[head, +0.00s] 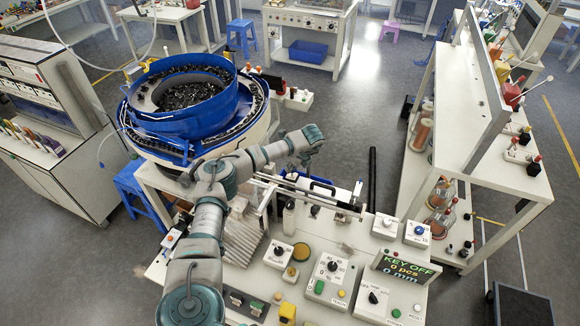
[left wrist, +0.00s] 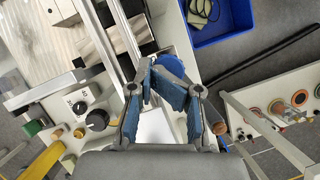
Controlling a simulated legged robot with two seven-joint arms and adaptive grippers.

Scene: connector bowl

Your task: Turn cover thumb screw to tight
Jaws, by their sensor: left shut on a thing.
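My left gripper (head: 308,146) is at the right of the blue feeder bowl (head: 185,112), above the back of the white workbench. In the left wrist view, my left gripper (left wrist: 170,78) has its two blue-padded fingers drawn together. A round blue piece (left wrist: 172,62), which looks like the cover thumb screw, shows at the fingertips. The fingers hide much of it, and I cannot tell how far it is turned. In the head view I cannot make out the screw. My right gripper is not in view.
The bench front carries a display (head: 408,268) reading KEY OFF, knob boxes (head: 330,272) and a yellow piece (head: 288,312). A black rod (head: 372,180) stands off the bench's right side. A white shelf unit (head: 470,130) is at the right. Grey floor lies between.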

